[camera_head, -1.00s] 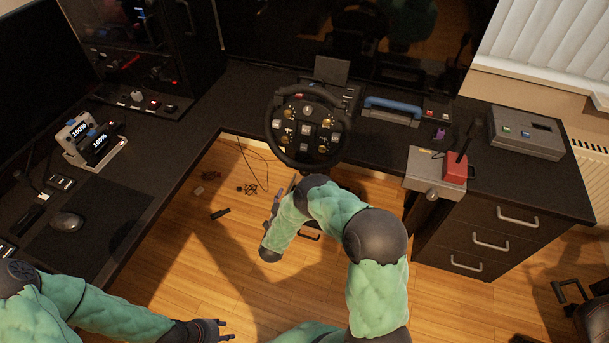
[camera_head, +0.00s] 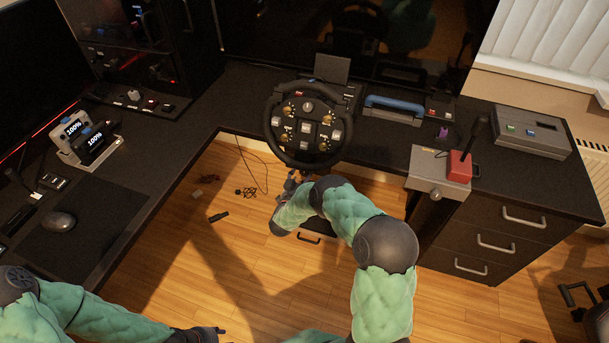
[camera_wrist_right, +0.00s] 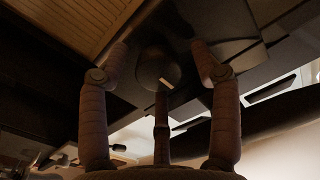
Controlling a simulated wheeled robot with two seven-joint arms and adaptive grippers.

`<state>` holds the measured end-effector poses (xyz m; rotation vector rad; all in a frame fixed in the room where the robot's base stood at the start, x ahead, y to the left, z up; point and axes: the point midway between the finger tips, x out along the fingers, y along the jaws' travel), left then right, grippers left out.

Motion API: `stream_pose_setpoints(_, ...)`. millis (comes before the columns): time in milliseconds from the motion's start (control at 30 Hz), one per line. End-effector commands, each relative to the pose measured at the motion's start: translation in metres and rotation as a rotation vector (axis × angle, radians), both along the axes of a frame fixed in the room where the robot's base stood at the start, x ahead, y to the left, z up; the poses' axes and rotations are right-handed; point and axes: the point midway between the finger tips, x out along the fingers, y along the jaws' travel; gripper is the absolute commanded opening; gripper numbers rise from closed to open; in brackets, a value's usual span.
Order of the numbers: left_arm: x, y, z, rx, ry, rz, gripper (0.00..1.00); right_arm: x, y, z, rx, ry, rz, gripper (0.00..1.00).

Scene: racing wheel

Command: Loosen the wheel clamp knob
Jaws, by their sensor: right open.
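The black racing wheel (camera_head: 304,124) is mounted at the desk's front edge. A round dark knob with a white mark, which looks like the wheel clamp knob (camera_wrist_right: 158,70), shows in the right wrist view under the desk. My right gripper (camera_head: 292,182) is just below the wheel, partly hidden by its own arm. In the right wrist view my right gripper (camera_wrist_right: 160,75) is open, with fingers on both sides of the knob and a third below it. I cannot tell whether any finger touches the knob. My left gripper (camera_head: 212,333) is low at the picture's bottom edge, away from the wheel.
The desk (camera_head: 245,92) runs behind and left of my right arm. A shifter with a red base (camera_head: 459,167) and drawers (camera_head: 490,240) stand at right. Cables (camera_head: 246,192) lie on the open wooden floor (camera_head: 190,255).

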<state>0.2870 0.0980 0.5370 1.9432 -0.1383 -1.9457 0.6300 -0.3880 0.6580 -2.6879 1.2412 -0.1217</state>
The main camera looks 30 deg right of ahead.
Motion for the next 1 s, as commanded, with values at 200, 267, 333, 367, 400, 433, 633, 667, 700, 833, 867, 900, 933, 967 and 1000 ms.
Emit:
stream_pose_setpoints(200,0.0000,0.0000,-0.0019,0.000,0.000,0.000,0.40,0.0042,-0.0046,0.0008,0.000,0.000,0.001,0.64)
stream_pose_setpoints(267,0.0000,0.0000,-0.0018,0.000,0.000,0.000,0.40,0.0043,-0.0045,0.0009,0.000,0.000,0.001,0.64)
stream_pose_setpoints(333,0.0000,0.0000,-0.0017,0.000,0.000,0.000,0.40,0.0041,-0.0044,0.0010,0.000,0.000,0.001,0.64)
stream_pose_setpoints(367,0.0000,0.0000,-0.0017,0.000,0.000,0.000,0.40,0.0041,-0.0044,0.0009,0.000,0.000,0.001,0.64)
stream_pose_setpoints(400,0.0000,0.0000,-0.0017,0.000,0.000,0.000,0.40,0.0041,-0.0043,0.0009,0.000,0.000,0.001,0.55)
stream_pose_setpoints(433,0.0000,0.0000,-0.0017,0.000,0.000,0.000,0.40,0.0041,-0.0043,0.0009,0.000,0.000,0.001,0.47)
stream_pose_setpoints(633,0.0000,0.0000,-0.0017,0.000,0.000,0.000,0.40,0.0043,-0.0042,0.0013,-0.001,-0.001,0.001,0.09)
stream_pose_setpoints(667,0.0000,0.0000,-0.0017,0.000,0.000,0.000,0.40,0.0044,-0.0042,0.0014,0.000,-0.002,0.001,0.09)
stream_pose_setpoints(700,0.0000,0.0000,-0.0017,0.000,0.000,0.000,0.40,0.0045,-0.0042,0.0017,-0.001,-0.002,0.001,0.09)
stream_pose_setpoints(833,0.0000,0.0000,-0.0014,0.000,0.000,0.000,0.40,0.0047,-0.0042,0.0023,-0.008,0.005,0.001,0.09)
stream_pose_setpoints(867,0.0001,0.0000,-0.0013,0.000,0.000,0.000,0.40,0.0049,-0.0043,0.0024,-0.012,0.008,0.001,0.09)
stream_pose_setpoints(900,0.0001,0.0000,-0.0012,0.000,0.000,0.000,0.40,0.0049,-0.0042,0.0026,-0.016,0.012,0.001,0.09)
stream_pose_setpoints(933,0.0001,0.0001,-0.0011,0.000,0.000,0.000,0.40,0.0050,-0.0042,0.0028,-0.019,0.015,0.001,0.08)
stream_pose_setpoints(967,0.0001,0.0001,-0.0011,0.000,0.000,0.000,0.40,0.0050,-0.0043,0.0029,-0.020,0.017,0.001,0.08)
stream_pose_setpoints(1000,0.0001,0.0000,-0.0010,0.000,0.000,0.000,0.40,0.0051,-0.0043,0.0031,-0.023,0.019,0.001,0.08)
